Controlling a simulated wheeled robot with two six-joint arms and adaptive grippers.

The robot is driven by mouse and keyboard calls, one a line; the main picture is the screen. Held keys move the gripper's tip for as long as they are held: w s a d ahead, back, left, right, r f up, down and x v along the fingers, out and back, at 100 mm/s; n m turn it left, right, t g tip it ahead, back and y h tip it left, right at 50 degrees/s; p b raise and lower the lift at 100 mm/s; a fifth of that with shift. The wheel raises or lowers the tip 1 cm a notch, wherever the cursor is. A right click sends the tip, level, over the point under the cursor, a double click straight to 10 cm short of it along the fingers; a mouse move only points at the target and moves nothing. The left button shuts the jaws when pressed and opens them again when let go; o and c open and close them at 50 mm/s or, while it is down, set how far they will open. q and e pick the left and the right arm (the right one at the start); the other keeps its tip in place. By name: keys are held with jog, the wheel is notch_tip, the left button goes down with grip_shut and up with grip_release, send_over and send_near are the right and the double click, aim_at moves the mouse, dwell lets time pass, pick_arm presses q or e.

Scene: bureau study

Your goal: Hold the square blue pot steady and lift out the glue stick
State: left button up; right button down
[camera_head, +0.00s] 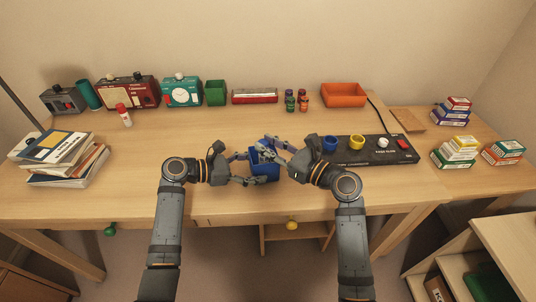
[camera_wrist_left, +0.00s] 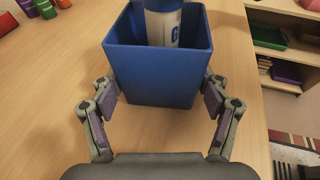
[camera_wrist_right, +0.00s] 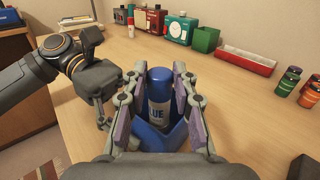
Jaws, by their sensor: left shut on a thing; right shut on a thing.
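The square blue pot (camera_head: 266,178) stands on the desk near its front edge, partly hidden by my grippers. My left gripper (camera_wrist_left: 162,96) is shut on the pot, with one finger on each of two opposite sides. The glue stick (camera_wrist_right: 158,98), with a blue cap and a white label, stands upright with its lower part inside the pot. It also shows in the left wrist view (camera_wrist_left: 164,28). My right gripper (camera_wrist_right: 159,78) comes from above and is shut on the glue stick, one finger on each side. The glue stick is mostly hidden in the head view.
Books (camera_head: 62,158) are stacked at the left. A red-capped bottle (camera_head: 123,115), radio, clock, green pot (camera_head: 215,93) and orange tray (camera_head: 344,95) stand behind.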

pick_arm(q)
jog(key=o, duration=0.9)
pick_arm(e)
notch_tip(320, 180, up, 7)
jog(key=shift+f, duration=0.1)
pick_arm(q)
jog(key=v, duration=1.2)
